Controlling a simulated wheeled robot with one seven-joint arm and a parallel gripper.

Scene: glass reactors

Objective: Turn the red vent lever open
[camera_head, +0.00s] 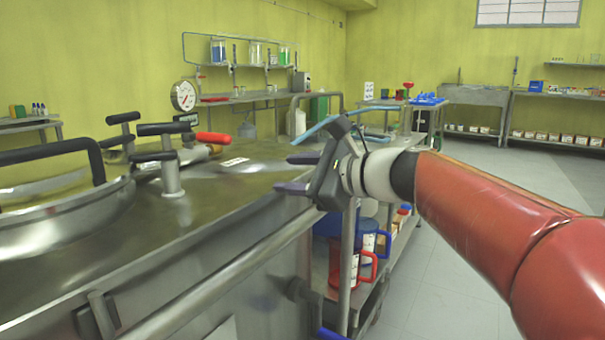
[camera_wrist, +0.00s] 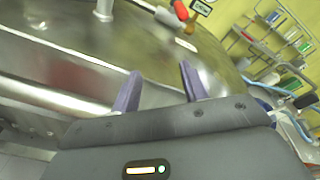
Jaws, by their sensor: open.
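The red vent lever (camera_head: 213,138) sticks out to the right from a fitting on top of the steel reactor (camera_head: 240,185), behind the black-handled clamps. It also shows in the wrist view (camera_wrist: 181,10), small at the top edge, beyond my fingers. My gripper (camera_head: 290,173) is open and empty at the reactor's right edge, to the right of the lever and apart from it. In the wrist view my two purple fingers (camera_wrist: 157,90) are spread, pointing over the reactor top. The lever's base is partly hidden by a clamp in the head view.
Black T-handled clamps (camera_head: 170,160) and a round lid with a black handle (camera_head: 60,150) stand on the reactor's left side. A steel rail (camera_head: 235,270) runs along its front. A pressure gauge (camera_head: 183,96) rises behind. Shelves with jugs stand at right; the floor there is clear.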

